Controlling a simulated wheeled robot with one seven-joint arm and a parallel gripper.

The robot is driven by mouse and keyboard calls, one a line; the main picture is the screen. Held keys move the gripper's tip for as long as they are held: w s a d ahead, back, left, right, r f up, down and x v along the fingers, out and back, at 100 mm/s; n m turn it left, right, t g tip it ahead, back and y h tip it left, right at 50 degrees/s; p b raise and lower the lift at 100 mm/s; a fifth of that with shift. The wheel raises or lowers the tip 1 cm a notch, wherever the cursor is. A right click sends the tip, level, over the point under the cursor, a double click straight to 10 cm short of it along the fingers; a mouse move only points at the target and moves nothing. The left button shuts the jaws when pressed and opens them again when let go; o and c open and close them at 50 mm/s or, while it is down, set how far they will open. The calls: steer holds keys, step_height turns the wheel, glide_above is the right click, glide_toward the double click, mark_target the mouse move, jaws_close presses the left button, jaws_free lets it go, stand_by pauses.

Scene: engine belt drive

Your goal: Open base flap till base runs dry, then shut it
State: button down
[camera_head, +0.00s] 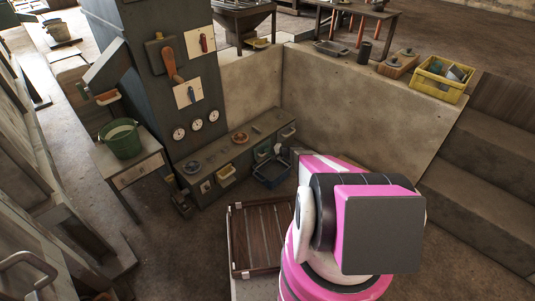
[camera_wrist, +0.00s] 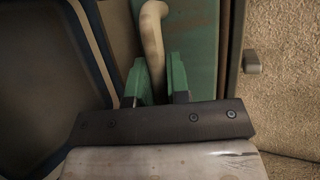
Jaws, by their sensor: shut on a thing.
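In the wrist view, the green fingers of my gripper (camera_wrist: 157,84) are shut on a pale, curved handle (camera_wrist: 152,28). The handle stands in front of a worn green panel (camera_wrist: 207,45); whether this panel is the base flap, and whether it is open, I cannot tell. No flowing material shows. In the head view, my pink and white arm reaches down toward the right end of a low grey cabinet (camera_head: 216,177), near a blue bin (camera_head: 271,178).
In the wrist view, a dark container with a blue-grey rim (camera_wrist: 88,42) is close on the left, and a rough wall (camera_wrist: 287,95) is on the right. In the head view, a slatted wooden crate (camera_head: 262,235) lies near my arm. A green bucket (camera_head: 121,139) stands on a side table.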

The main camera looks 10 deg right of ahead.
step_height(320, 180, up, 8)
steer(key=s+m+g+h, duration=0.1)
steer(key=m+g+h, duration=0.1)
steer(key=g+h, duration=0.6)
steer(key=shift+d+f+m+g, duration=0.25)
steer(key=shift+d+m+g, duration=0.15)
steer(key=shift+g, duration=0.2)
steer(key=c, duration=1.1)
jaws_free()
steer(key=v, duration=1.1)
steer(key=shift+a, duration=0.2)
